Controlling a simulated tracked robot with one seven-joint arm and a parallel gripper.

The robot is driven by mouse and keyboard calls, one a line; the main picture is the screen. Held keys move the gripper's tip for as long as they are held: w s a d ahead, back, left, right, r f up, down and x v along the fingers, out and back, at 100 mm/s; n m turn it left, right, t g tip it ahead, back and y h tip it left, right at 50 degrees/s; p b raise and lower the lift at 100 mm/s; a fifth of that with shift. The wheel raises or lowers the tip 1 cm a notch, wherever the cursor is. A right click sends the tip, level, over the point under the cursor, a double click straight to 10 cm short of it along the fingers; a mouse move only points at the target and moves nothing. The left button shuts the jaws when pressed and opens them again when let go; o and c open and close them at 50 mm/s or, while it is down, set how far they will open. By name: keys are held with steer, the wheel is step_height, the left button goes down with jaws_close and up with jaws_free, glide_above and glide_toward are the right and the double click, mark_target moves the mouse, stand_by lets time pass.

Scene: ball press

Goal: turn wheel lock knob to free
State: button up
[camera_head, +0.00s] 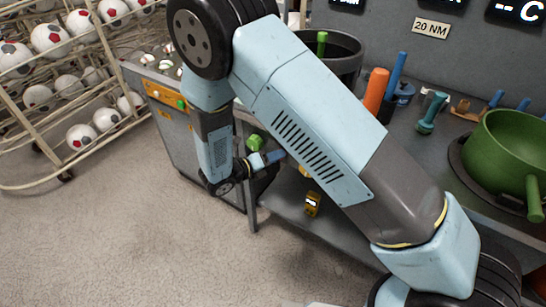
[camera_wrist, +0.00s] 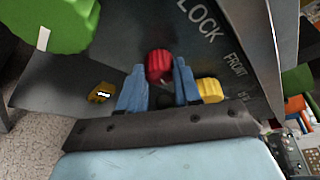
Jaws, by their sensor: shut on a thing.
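A red knob (camera_wrist: 159,64) sits on a dark panel in the wrist view, between the two blue fingers of my gripper (camera_wrist: 160,80). The fingers are shut on it, one on each side. White lettering reading "LOCK" (camera_wrist: 197,19) and "FRONT" is on the panel to the right of the red knob. Its pointer or mark cannot be made out. In the head view my gripper (camera_head: 272,157) reaches to the side of the grey bench, and the red knob is hidden there.
A large green knob (camera_wrist: 55,24) is at upper left in the wrist view, and a yellow knob (camera_wrist: 209,90) is just right of my fingers. A yellow device with a display (camera_head: 312,203) lies on the lower shelf. A ball rack (camera_head: 40,130) stands at left; carpet is clear.

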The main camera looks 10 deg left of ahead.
steer(key=shift+a+f+n+t+h, duration=0.15)
steer(key=shift+n+h, duration=0.25)
steer(key=shift+n, duration=0.5)
steer(key=shift+a+f+n+t+h, duration=0.15)
steer(key=shift+n+h, duration=0.25)
steer(key=shift+n, duration=0.5)
steer(key=shift+d, duration=0.1)
steer(key=o, duration=0.8)
steer(key=shift+o, duration=1.2)
steer(key=shift+d+r, duration=0.1)
steer(key=v, duration=1.3)
steer(key=shift+s+a, duration=0.25)
steer(key=shift+a, duration=0.1)
